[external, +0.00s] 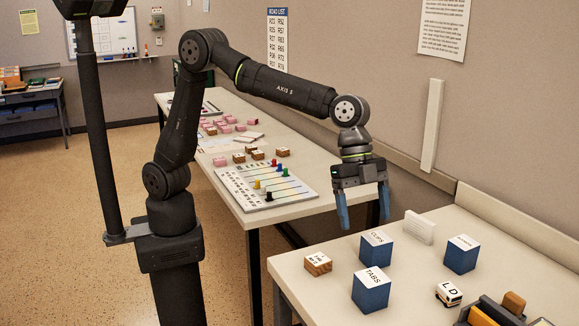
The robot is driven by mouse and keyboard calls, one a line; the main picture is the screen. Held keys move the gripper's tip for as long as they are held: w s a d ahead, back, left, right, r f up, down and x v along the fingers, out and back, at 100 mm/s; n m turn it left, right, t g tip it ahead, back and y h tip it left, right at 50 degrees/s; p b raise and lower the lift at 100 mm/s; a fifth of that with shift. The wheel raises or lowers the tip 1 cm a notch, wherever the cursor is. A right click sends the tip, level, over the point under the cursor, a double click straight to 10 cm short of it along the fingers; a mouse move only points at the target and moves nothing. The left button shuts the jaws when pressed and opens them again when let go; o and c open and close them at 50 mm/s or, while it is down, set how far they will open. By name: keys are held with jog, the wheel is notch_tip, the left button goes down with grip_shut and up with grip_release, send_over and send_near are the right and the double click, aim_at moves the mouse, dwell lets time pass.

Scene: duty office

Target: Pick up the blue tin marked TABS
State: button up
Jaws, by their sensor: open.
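The blue tin marked TABS (371,292) is a box with a white labelled top. It stands upright on the near table, in front of the other two blue tins. One blue tin, marked CUPS (376,250), stands just behind it. Another blue tin (461,256) stands to its right; its label is too small to read surely. My gripper (364,210) is open and empty, with its blue fingers pointing down. It hangs above and behind the TABS tin, close to the CUPS tin in the picture.
A small wooden block (318,264) lies left of the tins. A white card (419,227) stands behind. The far table (280,214) holds a board with coloured pegs and several pink blocks.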

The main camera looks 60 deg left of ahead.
aim_at(375, 310)
jog(key=x, duration=1.7)
jog(key=shift+s+d, duration=0.35)
jog(key=shift+s, duration=0.05)
jog(key=c, duration=1.1)
